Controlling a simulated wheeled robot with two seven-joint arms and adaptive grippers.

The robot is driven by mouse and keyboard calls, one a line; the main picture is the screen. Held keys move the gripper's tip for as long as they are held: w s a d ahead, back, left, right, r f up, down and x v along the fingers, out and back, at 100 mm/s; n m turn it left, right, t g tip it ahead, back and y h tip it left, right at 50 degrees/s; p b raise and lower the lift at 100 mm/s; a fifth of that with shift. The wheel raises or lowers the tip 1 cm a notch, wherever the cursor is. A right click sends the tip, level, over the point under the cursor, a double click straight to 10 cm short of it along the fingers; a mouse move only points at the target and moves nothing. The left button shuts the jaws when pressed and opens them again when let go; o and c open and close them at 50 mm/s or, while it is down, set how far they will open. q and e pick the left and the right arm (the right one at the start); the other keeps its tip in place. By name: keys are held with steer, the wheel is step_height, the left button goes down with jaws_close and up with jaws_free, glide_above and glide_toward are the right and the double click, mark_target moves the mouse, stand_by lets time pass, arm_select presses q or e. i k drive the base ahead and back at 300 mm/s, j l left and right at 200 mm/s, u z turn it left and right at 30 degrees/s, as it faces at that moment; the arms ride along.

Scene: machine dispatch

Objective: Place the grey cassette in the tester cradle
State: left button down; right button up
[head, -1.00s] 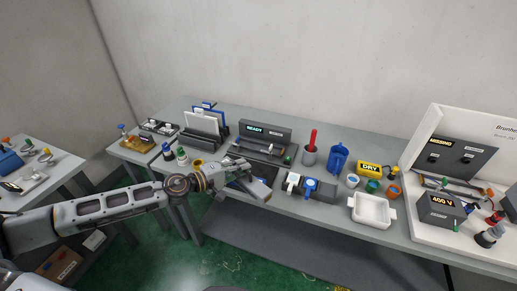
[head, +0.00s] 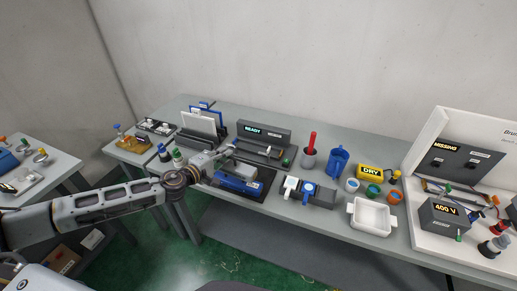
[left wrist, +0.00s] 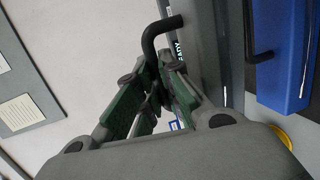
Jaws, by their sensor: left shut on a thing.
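My left gripper (head: 222,153) is over the bench, behind the blue cassette (head: 238,184). In the left wrist view its green-padded fingers (left wrist: 158,100) are shut on the black handle (left wrist: 158,38) of the grey cassette (left wrist: 228,50). In the head view the grey cassette (head: 242,168) is small and partly hidden by the gripper. It is between the blue cassette and the tester (head: 264,131), whose display reads READY. The cradle lies along the tester's front; I cannot tell whether the cassette touches it. The blue cassette (left wrist: 288,60) also shows in the left wrist view. My right gripper is not in view.
A rack with upright panels (head: 203,122) stands left of the tester.

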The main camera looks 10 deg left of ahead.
mark_target(256, 150)
steer(key=i+l, duration=0.15)
steer(key=i, duration=0.25)
steer(key=i+l, duration=0.2)
steer(key=i, duration=0.2)
